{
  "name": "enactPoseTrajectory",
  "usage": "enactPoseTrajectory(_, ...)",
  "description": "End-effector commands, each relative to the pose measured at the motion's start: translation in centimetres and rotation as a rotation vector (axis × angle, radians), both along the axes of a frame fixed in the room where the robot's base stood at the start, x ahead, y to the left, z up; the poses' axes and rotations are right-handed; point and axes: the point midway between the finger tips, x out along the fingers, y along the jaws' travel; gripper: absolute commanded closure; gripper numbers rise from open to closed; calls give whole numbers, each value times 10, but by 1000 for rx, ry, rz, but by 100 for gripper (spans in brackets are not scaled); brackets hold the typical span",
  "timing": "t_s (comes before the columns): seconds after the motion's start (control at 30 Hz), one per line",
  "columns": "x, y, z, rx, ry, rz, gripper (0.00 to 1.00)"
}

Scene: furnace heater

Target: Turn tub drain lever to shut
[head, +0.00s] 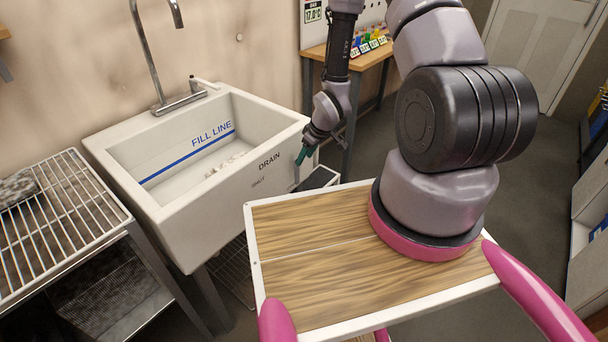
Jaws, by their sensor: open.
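The white tub (165,215) stands against the wall, with a blue FILL LINE mark inside. Its front face carries the word DRAIN (269,161) and a smaller word, apparently SHUT (258,183), lower to the left. A small thin grey upright piece, apparently the drain lever (296,175), shows at the right of these words. My gripper (301,156) points down just above it, close to the tub's front face, with teal fingertips. It is open and looks empty. I cannot tell whether it touches the lever, and the lever's upper part is hidden.
A tall faucet (178,100) rises at the tub's back edge. A wire rack (75,215) with a grey item stands on the left. A wooden bench (372,58) stands behind my arm. Dark floor is clear at the right, before shelving (590,200).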

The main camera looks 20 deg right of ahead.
Motion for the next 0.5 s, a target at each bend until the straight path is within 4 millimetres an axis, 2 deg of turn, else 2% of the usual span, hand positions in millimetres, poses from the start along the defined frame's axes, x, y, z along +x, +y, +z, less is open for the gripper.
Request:
enactPoseTrajectory(0.17,3,4,-16,2,3,5,45)
enactPoseTrajectory(0.5,22,18,-74,1,2,4,45)
